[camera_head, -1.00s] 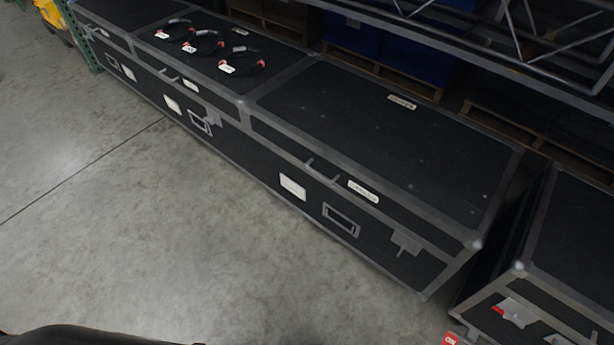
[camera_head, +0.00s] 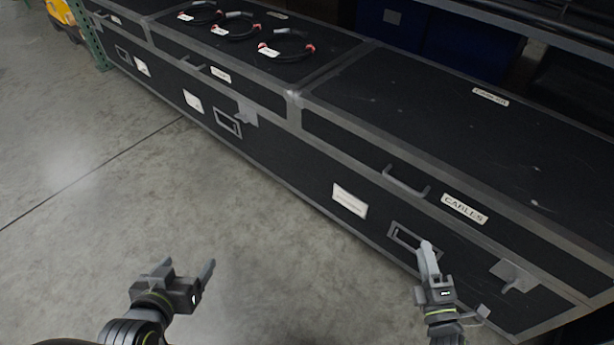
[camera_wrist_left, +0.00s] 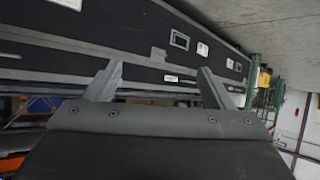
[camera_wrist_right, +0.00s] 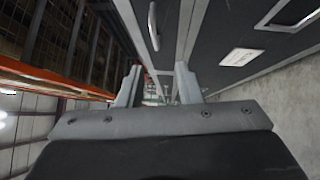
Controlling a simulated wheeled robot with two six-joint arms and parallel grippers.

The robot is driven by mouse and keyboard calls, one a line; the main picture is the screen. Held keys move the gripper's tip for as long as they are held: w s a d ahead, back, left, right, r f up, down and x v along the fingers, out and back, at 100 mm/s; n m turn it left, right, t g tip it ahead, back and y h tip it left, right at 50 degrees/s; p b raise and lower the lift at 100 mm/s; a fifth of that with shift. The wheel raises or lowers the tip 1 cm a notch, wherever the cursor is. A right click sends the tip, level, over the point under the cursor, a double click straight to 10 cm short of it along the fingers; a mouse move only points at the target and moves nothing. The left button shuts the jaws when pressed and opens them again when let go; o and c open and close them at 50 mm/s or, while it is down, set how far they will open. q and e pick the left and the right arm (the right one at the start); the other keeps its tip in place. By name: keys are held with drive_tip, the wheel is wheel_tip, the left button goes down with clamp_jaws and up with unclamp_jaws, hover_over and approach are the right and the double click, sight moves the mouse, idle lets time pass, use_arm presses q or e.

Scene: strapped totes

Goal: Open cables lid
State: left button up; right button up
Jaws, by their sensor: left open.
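The cables case is a long black case with grey edging, at the right in the head view. Its lid (camera_head: 455,140) is down, with a CABLES label (camera_head: 464,208) and a grey bar handle (camera_head: 406,184) on the lid's front face. A grey latch (camera_head: 514,276) sits at the lid seam, right of the label. My right gripper (camera_head: 456,279) is open and empty, in front of the case's front face, below the handle and label in the picture. My left gripper (camera_head: 187,270) is open and empty over bare floor, left of and apart from the case.
A matching case (camera_head: 245,95) adjoins on the left, with several black-and-red cable coils (camera_head: 285,46) on top. A white card (camera_head: 350,199) is on the cables case's front. Blue bins (camera_head: 460,58) stand behind. The concrete floor (camera_head: 90,200) in front is clear.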

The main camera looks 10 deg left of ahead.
approach(404, 185)
drive_tip(key=w, duration=0.1)
use_arm(q)
drive_tip(key=w+a+r+t+y+b, duration=0.1)
drive_tip(key=w+r+t, duration=0.2)
drive_tip(key=r+t, duration=0.2)
drive_tip(key=shift+w+r, duration=0.35)
drive_tip(key=shift+r, duration=1.5)
use_arm(e)
drive_tip(key=shift+n, duration=0.3)
drive_tip(key=shift+f+x, duration=0.15)
drive_tip(key=shift+x, duration=2.1)
drive_tip(key=shift+f+x, duration=0.15)
drive_tip(key=shift+x, duration=2.05)
drive_tip(key=shift+c, duration=0.4)
clamp_jaws()
